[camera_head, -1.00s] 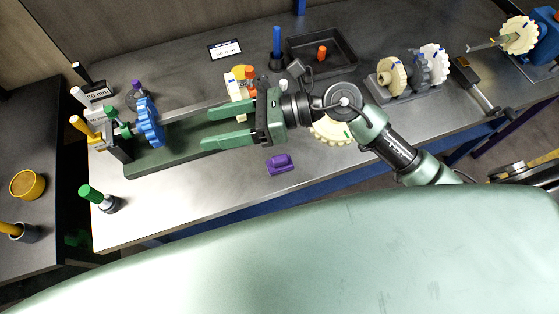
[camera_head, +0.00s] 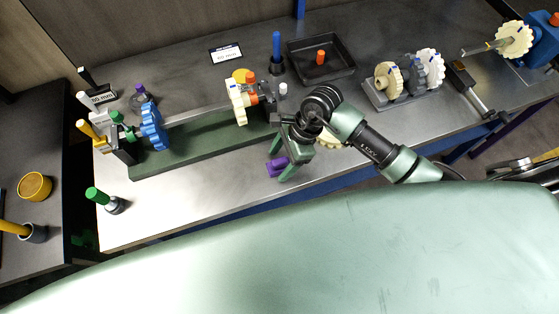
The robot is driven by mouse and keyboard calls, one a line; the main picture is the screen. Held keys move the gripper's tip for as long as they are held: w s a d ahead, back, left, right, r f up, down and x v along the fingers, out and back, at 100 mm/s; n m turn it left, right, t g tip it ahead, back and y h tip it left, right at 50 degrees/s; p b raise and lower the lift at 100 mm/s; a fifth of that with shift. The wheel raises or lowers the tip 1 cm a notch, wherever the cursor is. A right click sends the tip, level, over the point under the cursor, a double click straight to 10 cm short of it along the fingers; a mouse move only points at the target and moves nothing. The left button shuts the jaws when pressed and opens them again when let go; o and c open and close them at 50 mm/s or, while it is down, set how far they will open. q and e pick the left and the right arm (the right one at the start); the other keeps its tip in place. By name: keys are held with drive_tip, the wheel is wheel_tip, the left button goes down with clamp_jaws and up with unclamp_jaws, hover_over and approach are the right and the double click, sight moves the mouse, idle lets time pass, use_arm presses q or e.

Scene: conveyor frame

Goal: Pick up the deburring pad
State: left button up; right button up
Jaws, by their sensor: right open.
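The purple block, which looks like the deburring pad (camera_head: 277,168), lies on the grey bench top near its front edge. My right gripper (camera_head: 280,164) is open and points down toward the bench at the pad. One green finger shows on the far side of the pad and the other on its near right side, partly covering it. I cannot tell whether the fingers touch the pad. My left gripper is not in view.
A green fixture (camera_head: 190,150) with a blue gear (camera_head: 152,125) and a cream gear (camera_head: 237,103) stands behind and left of the pad. A cream wheel (camera_head: 328,137) lies partly hidden behind my right arm. A black tray (camera_head: 335,68) is at the back.

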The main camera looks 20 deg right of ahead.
sight(280, 161)
drive_tip(key=shift+a+f, duration=0.15)
drive_tip(key=shift+f, duration=0.25)
clamp_jaws()
drive_tip(key=shift+r, duration=0.1)
wheel_tip(280, 161, up, 20)
drive_tip(key=b, duration=0.3)
